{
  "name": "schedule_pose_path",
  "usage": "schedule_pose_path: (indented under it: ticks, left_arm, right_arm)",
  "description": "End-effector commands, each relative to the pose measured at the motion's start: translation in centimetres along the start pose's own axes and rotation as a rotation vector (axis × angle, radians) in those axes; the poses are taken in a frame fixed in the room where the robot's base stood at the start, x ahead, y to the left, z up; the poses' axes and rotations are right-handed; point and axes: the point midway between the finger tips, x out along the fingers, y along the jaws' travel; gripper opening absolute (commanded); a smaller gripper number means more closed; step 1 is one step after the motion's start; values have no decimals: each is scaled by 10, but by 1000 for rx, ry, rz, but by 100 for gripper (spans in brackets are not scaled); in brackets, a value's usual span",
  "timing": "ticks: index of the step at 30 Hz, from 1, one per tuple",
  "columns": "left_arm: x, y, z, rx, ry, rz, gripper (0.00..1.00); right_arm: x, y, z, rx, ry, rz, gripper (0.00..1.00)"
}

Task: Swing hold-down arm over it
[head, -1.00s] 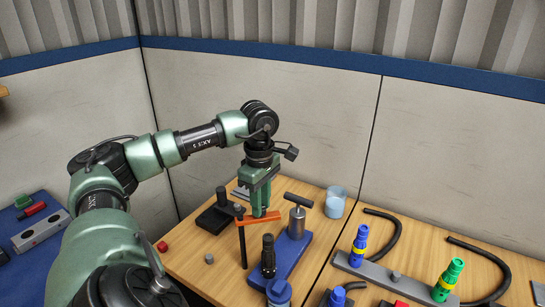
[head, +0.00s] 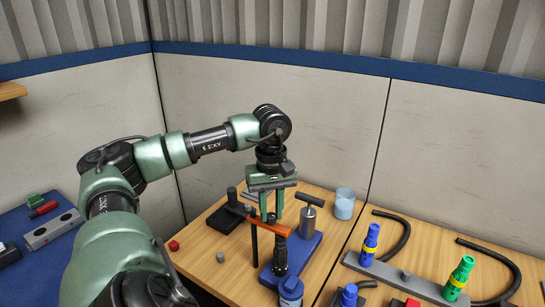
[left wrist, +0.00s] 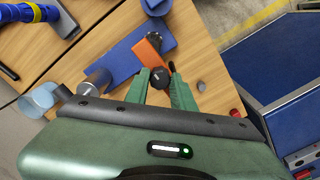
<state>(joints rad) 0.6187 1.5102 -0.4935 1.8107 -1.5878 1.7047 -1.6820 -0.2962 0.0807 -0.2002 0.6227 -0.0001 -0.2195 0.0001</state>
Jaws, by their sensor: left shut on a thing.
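The orange hold-down arm (head: 272,229) sits on top of a black upright post (head: 254,247). Its free end is over or close above a black upright piece (head: 280,257) at the near part of the blue base (head: 306,252). My left gripper (head: 271,217) points down at the hold-down arm and is shut on it. In the left wrist view the orange arm (left wrist: 147,50) shows beyond the fingertips, with a black round knob (left wrist: 160,78) between the fingers. The fingers partly hide the contact. My right gripper is not in view.
A grey T-handled cylinder (head: 307,220) stands on the blue base. A black fixture (head: 226,218) is left of the post, and a translucent cup (head: 344,204) is behind right. A grey rail (head: 400,276) with blue and green pieces lies right. Small red and grey blocks lie front left.

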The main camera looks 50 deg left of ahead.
Motion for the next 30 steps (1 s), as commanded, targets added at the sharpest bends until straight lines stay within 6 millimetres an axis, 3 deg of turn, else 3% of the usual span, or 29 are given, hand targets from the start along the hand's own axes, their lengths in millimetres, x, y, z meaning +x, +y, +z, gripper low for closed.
schedule_pose_path:
  ticks: [17,18,20,30]
  left_arm:
    - [0,-2,0,35,3,0,0]
    - [0,-2,0,35,3,0,27]
    - [0,-2,0,35,3,0,44]
    - [-1,-1,1,34,2,0,46]
  right_arm:
    - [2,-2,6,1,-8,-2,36]
    - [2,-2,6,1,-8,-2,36]
    - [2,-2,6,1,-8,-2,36]
    - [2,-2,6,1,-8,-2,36]
